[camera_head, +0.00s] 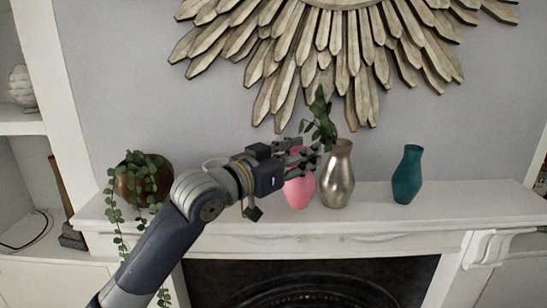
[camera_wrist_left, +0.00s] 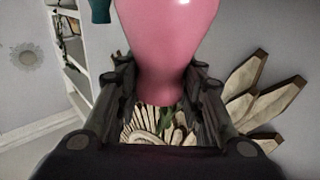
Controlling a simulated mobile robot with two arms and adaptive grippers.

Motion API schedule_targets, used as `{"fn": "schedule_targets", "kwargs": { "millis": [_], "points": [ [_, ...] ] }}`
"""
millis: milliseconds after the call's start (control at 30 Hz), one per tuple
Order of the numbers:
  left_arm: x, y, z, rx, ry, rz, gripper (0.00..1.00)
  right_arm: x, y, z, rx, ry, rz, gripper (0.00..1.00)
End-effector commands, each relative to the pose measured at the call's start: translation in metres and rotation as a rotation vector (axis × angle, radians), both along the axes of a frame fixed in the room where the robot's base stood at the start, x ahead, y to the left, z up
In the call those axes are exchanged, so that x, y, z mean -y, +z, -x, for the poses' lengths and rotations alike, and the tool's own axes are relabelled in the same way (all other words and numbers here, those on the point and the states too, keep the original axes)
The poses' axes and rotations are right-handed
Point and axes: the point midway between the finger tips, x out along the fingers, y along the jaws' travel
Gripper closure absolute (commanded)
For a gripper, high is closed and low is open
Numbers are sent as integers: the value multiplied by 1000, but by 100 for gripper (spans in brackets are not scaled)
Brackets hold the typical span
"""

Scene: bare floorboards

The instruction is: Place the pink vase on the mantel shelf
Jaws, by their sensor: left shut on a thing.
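The pink vase (camera_head: 299,190) is at the mantel shelf (camera_head: 440,205) in the head view, just left of a metallic vase. My left gripper (camera_head: 300,160) is shut on its upper part from the left. In the left wrist view the pink vase (camera_wrist_left: 168,50) sits between the two fingers of my left gripper (camera_wrist_left: 165,100). The vase looks upright in the head view. I cannot tell whether its base touches the shelf. My right gripper is in neither view.
A metallic vase (camera_head: 338,180) with a green plant (camera_head: 321,120) stands close on the right. A teal vase (camera_head: 407,175) stands farther right, with free shelf between them. A trailing plant in a brown pot (camera_head: 128,188) is at the left. A sunburst decoration (camera_head: 330,40) hangs above.

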Motion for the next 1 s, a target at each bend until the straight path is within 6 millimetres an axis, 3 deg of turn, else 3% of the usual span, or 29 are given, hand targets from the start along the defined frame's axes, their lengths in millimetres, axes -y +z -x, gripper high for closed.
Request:
{"fn": "schedule_targets", "kwargs": {
  "millis": [100,300,567,800,1000],
  "points": [
    [-22,3,-28,-2,5,-1,100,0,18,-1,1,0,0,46],
    [-45,-3,-60,1,2,1,100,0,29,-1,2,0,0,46],
    [-58,-6,-76,2,2,2,100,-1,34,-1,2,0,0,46],
    [-57,-37,-76,2,0,2,100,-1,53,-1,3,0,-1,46],
    [-57,-42,-75,4,0,3,100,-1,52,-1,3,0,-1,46]
  ]
}}
